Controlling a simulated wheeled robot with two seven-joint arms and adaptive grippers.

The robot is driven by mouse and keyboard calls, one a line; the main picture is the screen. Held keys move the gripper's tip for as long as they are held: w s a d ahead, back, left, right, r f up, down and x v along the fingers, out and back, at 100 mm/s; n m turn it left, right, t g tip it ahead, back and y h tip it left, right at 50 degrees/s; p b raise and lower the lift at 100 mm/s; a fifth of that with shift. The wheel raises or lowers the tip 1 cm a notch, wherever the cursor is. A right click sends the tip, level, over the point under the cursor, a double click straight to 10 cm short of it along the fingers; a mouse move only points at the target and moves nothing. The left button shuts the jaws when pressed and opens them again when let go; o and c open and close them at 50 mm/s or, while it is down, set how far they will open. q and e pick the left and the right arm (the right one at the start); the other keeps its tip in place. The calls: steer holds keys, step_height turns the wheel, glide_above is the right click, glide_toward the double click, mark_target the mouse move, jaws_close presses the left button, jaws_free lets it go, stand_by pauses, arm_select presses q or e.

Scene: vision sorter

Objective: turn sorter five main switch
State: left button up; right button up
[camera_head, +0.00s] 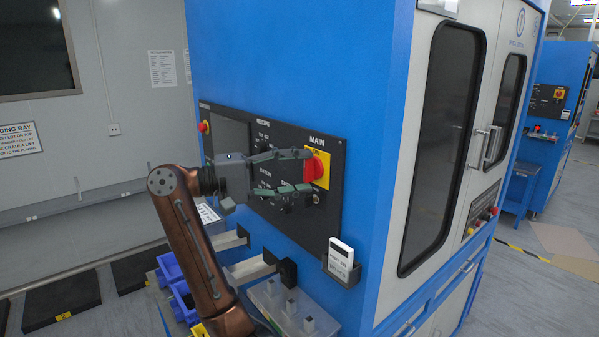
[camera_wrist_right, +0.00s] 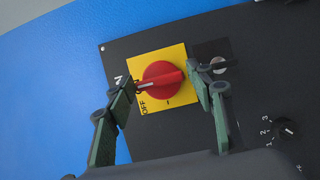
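The main switch is a red rotary knob (camera_head: 316,168) on a yellow plate, under the word MAIN on the black panel of the blue machine. In the right wrist view the knob (camera_wrist_right: 160,80) shows its raised bar lying nearly sideways, and the yellow plate (camera_wrist_right: 165,58) has OFF printed at its lower left. My right gripper (camera_head: 308,171) is open in front of the panel. In the wrist view its two fingertips (camera_wrist_right: 162,79) stand on either side of the knob, close to the bar's ends. I cannot tell whether they touch it. My left gripper is out of view.
The black panel (camera_head: 330,220) also carries smaller selectors and a red button (camera_head: 203,127) at its left. A card holder (camera_head: 341,262) sticks out below right. A clear-lidded tray (camera_head: 290,308) and blue bins (camera_head: 170,268) lie below my arm.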

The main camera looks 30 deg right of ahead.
steer(key=shift+o, duration=1.2)
steer(key=v, duration=0.7)
steer(key=shift+a, duration=0.25)
steer(key=shift+r, duration=0.1)
